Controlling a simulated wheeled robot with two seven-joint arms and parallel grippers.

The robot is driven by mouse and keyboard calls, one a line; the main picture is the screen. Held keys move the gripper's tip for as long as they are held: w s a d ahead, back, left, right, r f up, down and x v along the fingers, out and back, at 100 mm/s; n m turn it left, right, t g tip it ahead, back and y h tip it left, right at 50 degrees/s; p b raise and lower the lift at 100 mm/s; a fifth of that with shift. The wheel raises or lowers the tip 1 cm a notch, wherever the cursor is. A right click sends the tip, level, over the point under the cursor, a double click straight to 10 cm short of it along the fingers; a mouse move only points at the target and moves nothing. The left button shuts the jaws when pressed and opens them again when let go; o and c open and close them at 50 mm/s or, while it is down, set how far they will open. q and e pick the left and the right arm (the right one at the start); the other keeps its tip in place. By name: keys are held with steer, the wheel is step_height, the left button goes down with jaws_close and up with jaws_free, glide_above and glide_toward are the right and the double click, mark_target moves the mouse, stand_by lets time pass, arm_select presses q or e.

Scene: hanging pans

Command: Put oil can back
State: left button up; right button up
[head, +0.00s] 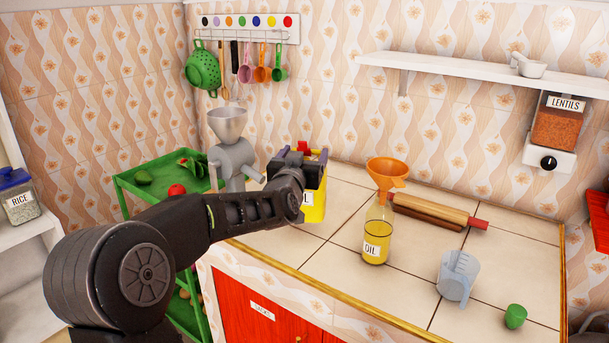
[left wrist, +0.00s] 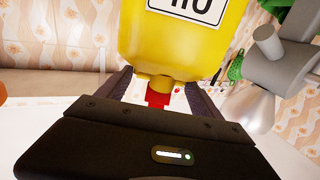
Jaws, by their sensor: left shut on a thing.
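The yellow oil can (head: 314,205), with a white label and a red cap (head: 303,147), is at the back left of the counter in the head view. My left gripper (head: 301,158) is shut on its upper part from above and hides much of it. In the left wrist view the yellow can (left wrist: 185,50) fills the top middle, its label upside down, between the fingers of my left gripper (left wrist: 158,88). The can looks about upright. I cannot tell whether its base touches the counter. My right gripper is not in view.
A grey grinder (head: 235,160) stands close left of the can. An oil bottle (head: 377,235) with an orange funnel (head: 387,171), a rolling pin (head: 435,209), a measuring jug (head: 457,277) and a green cap (head: 515,316) are to the right. A white shelf (head: 470,68) hangs above.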

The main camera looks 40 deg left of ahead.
arm_select(q)
step_height(320, 180, down, 5)
steer(key=shift+r, duration=0.15)
stand_by(0.3)
steer(key=shift+f+b, duration=0.2)
steer(key=shift+b, duration=0.15)
steer(key=o, duration=2.1)
steer(key=b+v, duration=0.1)
steer(key=v, duration=1.1)
